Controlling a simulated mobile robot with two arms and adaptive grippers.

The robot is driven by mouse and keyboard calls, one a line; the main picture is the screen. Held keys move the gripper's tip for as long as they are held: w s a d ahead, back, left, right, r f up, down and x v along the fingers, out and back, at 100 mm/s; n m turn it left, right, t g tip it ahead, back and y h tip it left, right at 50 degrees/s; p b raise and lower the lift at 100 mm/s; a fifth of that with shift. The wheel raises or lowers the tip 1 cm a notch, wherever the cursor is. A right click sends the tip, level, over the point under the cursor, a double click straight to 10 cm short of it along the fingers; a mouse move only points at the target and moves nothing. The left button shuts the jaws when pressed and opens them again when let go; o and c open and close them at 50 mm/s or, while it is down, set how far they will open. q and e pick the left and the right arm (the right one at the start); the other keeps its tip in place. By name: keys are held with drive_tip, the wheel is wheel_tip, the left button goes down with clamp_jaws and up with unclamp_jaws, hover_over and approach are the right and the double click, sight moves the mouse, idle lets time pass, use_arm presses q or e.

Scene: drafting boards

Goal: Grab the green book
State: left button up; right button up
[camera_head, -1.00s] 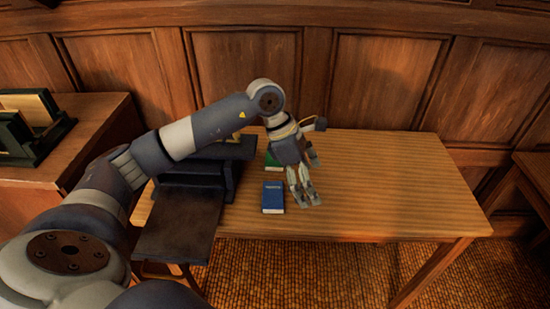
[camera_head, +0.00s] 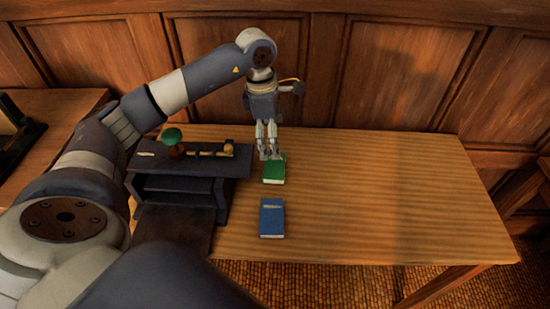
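The green book (camera_head: 274,175) lies flat on the wooden table (camera_head: 370,190), just right of a dark desk organizer. My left gripper (camera_head: 269,154) points down at the far end of the green book. Its two fingers are slightly apart with a narrow gap, and nothing shows held between them. The fingertips overlap the book's far edge in the picture; I cannot tell whether they touch it. My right gripper is not in view.
A blue book (camera_head: 272,217) lies nearer on the table, in front of the green one. The dark organizer (camera_head: 190,163) on the left carries a green-topped stamp (camera_head: 173,139). The right side of the table is clear. A panelled wall stands behind.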

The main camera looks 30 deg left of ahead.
sight(274, 165)
use_arm(q)
drive_tip(key=f, duration=0.2)
drive_tip(key=d+f, duration=0.1)
drive_tip(key=f, duration=0.1)
drive_tip(key=shift+s, duration=0.25)
wheel_tip(274, 165, down, 4)
drive_tip(key=shift+w+a+f+p, duration=0.1)
drive_tip(key=shift+w+a+p, duration=0.05)
drive_tip(key=shift+p, duration=0.45)
drive_tip(key=shift+w+f, duration=0.1)
drive_tip(key=shift+f, duration=0.4)
drive_tip(key=c, duration=0.8)
drive_tip(key=shift+c, duration=1)
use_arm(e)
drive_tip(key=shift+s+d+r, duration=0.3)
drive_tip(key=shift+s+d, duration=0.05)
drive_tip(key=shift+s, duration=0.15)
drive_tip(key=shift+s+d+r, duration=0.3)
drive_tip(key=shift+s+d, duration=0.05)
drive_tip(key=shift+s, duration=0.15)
